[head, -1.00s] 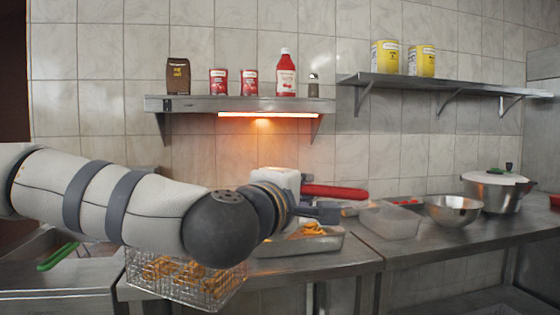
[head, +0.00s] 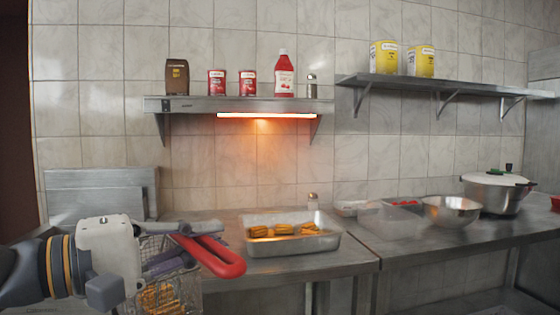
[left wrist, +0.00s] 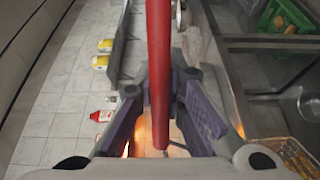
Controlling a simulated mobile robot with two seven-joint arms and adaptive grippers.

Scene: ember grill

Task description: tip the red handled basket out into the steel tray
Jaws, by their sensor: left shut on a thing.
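The wire basket (head: 158,292) is at the lower left of the head view, with golden food pieces in it. It looks roughly upright, and its lower part is cut off by the frame. Its red handle (head: 218,260) points right. My left gripper (head: 168,258) is shut on the handle, which also runs between the fingers in the left wrist view (left wrist: 158,75). The steel tray (head: 325,240) stands on the counter to the right of the basket, apart from it, with several golden pieces in it. My right gripper is not in view.
A clear container (head: 385,222), a steel bowl (head: 452,210) and a lidded pot (head: 495,192) stand farther right. A lit heat-lamp shelf (head: 240,105) hangs above the tray. A green basket (left wrist: 285,15) shows in the left wrist view.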

